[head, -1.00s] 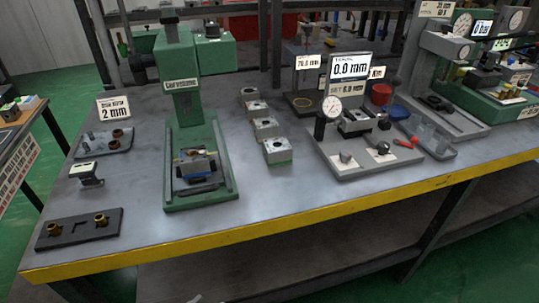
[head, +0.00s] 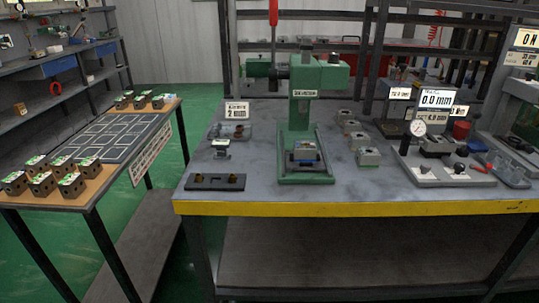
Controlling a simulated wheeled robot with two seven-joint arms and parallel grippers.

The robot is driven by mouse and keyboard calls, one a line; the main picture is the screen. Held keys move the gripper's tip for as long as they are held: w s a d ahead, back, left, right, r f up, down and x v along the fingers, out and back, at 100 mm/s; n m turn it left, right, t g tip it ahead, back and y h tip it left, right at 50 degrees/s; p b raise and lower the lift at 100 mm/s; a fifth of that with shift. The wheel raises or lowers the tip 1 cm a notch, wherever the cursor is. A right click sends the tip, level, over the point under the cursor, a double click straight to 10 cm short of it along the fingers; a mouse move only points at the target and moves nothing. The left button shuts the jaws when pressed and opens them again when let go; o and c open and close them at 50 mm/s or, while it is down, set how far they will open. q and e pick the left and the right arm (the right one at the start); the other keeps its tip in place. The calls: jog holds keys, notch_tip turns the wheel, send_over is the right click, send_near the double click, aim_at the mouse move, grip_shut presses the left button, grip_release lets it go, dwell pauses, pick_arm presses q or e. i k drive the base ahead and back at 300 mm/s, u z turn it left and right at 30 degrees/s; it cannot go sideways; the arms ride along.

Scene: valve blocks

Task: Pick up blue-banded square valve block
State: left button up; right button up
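A grey square block (head: 305,150) sits low in the green arbor press (head: 304,110), with blue showing around it. I cannot tell whether the blue is a band on the block or part of the fixture under it. Several grey blocks (head: 368,156) stand in a row on the bench just right of the press. Several dark blocks with green-and-white tops (head: 72,185) stand on the near end of the left table, and more (head: 140,100) at its far end. Any bands on them are too small to make out. Neither of my grippers is in view.
The grey workbench (head: 260,190) has a yellow front edge. A gauge stand (head: 440,165) is on the right. The left table holds an empty marked grid (head: 110,135). A green floor gap separates both tables.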

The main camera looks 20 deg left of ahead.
aim_at(302, 154)
jog(key=u, duration=1)
jog(key=i, duration=0.5)
